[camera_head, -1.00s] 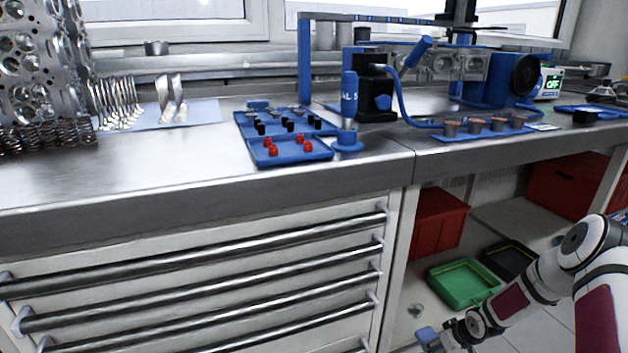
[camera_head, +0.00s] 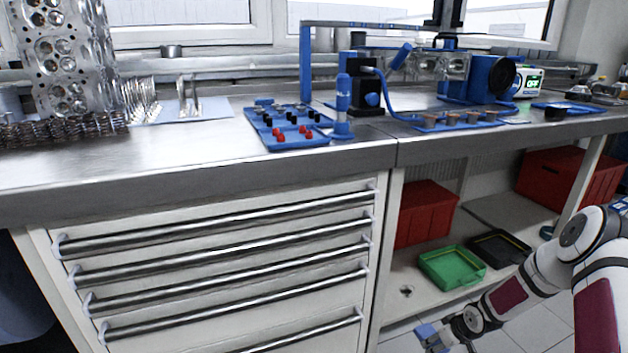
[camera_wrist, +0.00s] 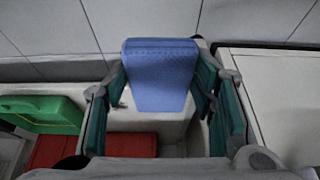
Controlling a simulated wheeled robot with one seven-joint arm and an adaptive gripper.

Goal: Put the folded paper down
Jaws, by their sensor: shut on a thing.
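The folded paper (camera_wrist: 160,75) is a blue, flat folded piece. In the wrist view it sits between the teal-padded fingers of my gripper (camera_wrist: 158,95), which is shut on it. In the head view my gripper (camera_head: 446,334) is low at the bottom, in front of the bench's open lower shelf, and the blue folded paper (camera_head: 428,334) shows at its tip. It is held in the air, clear of the shelf and the floor.
A green tray (camera_head: 452,268), a black tray (camera_head: 499,248) and red boxes (camera_head: 425,213) stand on the lower shelf. Drawers with bar handles (camera_head: 225,260) are to the left. The steel worktop (camera_head: 200,160) has bare room at its front left; blue trays (camera_head: 287,128) lie farther back.

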